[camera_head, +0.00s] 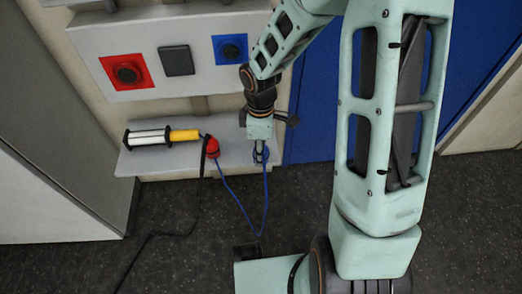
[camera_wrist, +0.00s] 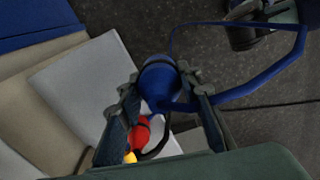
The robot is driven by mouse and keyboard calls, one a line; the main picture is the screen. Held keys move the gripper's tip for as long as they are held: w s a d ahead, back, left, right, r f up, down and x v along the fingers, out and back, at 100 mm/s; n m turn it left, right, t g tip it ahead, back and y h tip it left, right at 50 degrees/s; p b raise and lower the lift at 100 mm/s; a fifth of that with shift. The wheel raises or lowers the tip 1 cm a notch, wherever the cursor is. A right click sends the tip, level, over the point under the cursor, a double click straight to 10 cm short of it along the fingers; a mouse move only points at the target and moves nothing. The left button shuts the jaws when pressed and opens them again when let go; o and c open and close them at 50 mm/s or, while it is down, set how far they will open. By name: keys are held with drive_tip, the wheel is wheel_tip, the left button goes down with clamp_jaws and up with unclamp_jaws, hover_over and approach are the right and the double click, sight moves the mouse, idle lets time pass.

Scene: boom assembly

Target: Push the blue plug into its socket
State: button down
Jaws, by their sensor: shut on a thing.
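My gripper (camera_head: 260,152) points down beside the right end of the grey shelf, below the blue socket (camera_head: 230,49). In the wrist view the blue plug (camera_wrist: 158,82) sits between the two fingers, which are shut on it. In the head view the plug is mostly hidden by the gripper. A blue cable (camera_head: 244,207) hangs from it in a loop and runs back to the red plug (camera_head: 211,146) on the shelf. The blue socket is on the wall panel, above and left of the gripper, and the plug is apart from it.
The wall panel (camera_head: 105,44) also carries a red socket (camera_head: 126,73) and a dark square cover (camera_head: 176,60). A black cable trails to the floor. A blue door (camera_head: 315,110) stands at the right.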

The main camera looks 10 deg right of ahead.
drive_tip(key=shift+w, duration=0.1)
drive_tip(key=w+d+r+m, duration=0.3)
drive_tip(key=d+r+m, duration=0.1)
drive_tip(key=r+m, duration=0.4)
drive_tip(key=w+d+r+m, duration=0.3)
drive_tip(key=r+m, duration=0.5)
drive_tip(key=shift+d+r, duration=0.2)
drive_tip(key=shift+d, duration=0.15)
drive_tip(key=shift+a, duration=0.1)
